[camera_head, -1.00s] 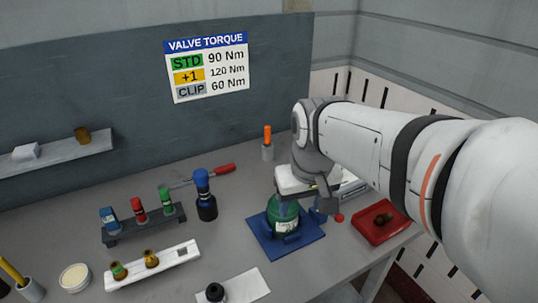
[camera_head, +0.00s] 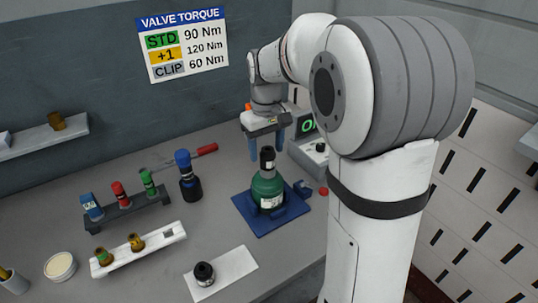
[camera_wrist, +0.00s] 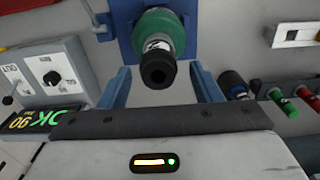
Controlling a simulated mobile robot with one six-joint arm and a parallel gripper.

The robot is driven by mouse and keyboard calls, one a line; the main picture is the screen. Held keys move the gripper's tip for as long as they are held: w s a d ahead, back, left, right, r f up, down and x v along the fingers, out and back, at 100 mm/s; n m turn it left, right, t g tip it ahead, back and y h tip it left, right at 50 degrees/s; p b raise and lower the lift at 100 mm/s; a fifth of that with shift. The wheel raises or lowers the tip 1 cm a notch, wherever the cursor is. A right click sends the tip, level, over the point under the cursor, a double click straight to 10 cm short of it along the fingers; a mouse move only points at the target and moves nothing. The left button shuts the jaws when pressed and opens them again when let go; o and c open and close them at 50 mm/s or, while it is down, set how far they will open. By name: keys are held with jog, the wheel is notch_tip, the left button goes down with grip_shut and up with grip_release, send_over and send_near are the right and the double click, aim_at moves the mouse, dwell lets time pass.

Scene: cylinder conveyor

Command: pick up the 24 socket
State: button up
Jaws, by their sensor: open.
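A green cylinder (camera_head: 267,188) stands upright in a blue holder (camera_head: 243,213). A black socket-like piece (camera_head: 267,158) sits on its top, with a pale band whose marking I cannot read. The wrist view shows this piece (camera_wrist: 158,70) end-on, between my fingers in the picture. My gripper (camera_head: 268,148) is open and empty, its blue fingers pointing down near the piece. Blue (camera_head: 91,205), red (camera_head: 120,194) and green-banded (camera_head: 148,182) sockets stand in a dark rack (camera_head: 125,214). I cannot read a 24 on any of them.
A blue-topped black tool (camera_head: 188,178) stands beside the rack. A white strip (camera_head: 163,243) holds brass fittings. A black knobbed part (camera_head: 204,273) sits on a white plate (camera_head: 238,262). A device with a green display (camera_head: 307,126) stands right of my gripper.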

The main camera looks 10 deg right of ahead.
jog(key=shift+d+f, duration=0.1)
jog(key=shift+f, duration=1.25)
jog(key=shift+c, duration=0.5)
jog(key=c, duration=1)
